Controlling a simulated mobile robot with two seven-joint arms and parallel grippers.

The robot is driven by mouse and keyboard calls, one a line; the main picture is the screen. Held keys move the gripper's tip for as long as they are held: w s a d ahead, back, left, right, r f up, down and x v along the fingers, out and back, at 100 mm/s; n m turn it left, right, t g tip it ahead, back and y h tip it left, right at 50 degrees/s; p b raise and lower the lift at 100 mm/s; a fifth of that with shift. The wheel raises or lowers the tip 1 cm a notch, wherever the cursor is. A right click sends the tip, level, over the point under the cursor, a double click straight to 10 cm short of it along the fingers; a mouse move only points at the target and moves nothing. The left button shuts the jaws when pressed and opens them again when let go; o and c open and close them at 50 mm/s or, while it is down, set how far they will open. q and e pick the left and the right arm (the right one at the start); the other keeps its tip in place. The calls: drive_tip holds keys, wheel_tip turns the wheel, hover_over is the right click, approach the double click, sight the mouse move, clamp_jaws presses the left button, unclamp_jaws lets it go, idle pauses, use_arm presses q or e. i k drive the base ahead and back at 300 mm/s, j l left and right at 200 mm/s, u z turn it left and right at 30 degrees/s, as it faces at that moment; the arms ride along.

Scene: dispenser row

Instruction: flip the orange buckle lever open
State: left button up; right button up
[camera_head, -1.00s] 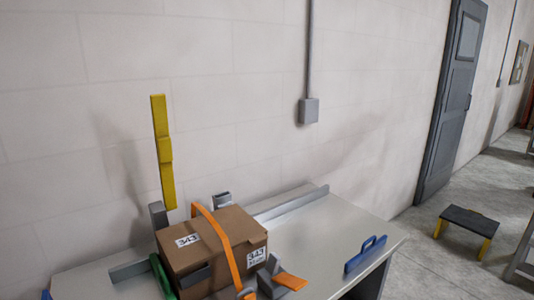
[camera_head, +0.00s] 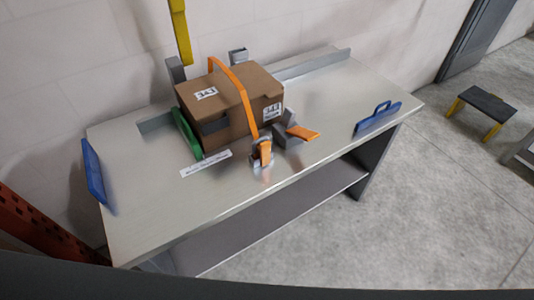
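The orange buckle lever (camera_head: 265,153) sits on a small grey metal buckle (camera_head: 260,163) at the front of the bench. An orange strap (camera_head: 238,85) runs from the buckle up and over a brown cardboard box (camera_head: 228,108). The strap lies against the box. The lever looks upright against the buckle, but it is too small to tell exactly how it is seated. Neither of my grippers shows in the view.
The box stands on a grey bench (camera_head: 330,110). A grey bracket with an orange flap (camera_head: 302,133) is right of the buckle. Blue handles (camera_head: 377,117) and (camera_head: 95,172) sit at the bench ends. A green piece (camera_head: 186,133) touches the box's left. A black step stool (camera_head: 487,104) stands right.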

sight(265, 148)
drive_tip(key=u, duration=1.6)
drive_tip(key=k+l, duration=0.1)
drive_tip(key=k, duration=0.15)
drive_tip(key=k+l, duration=0.15)
drive_tip(key=k, duration=0.15)
drive_tip(key=u, duration=0.05)
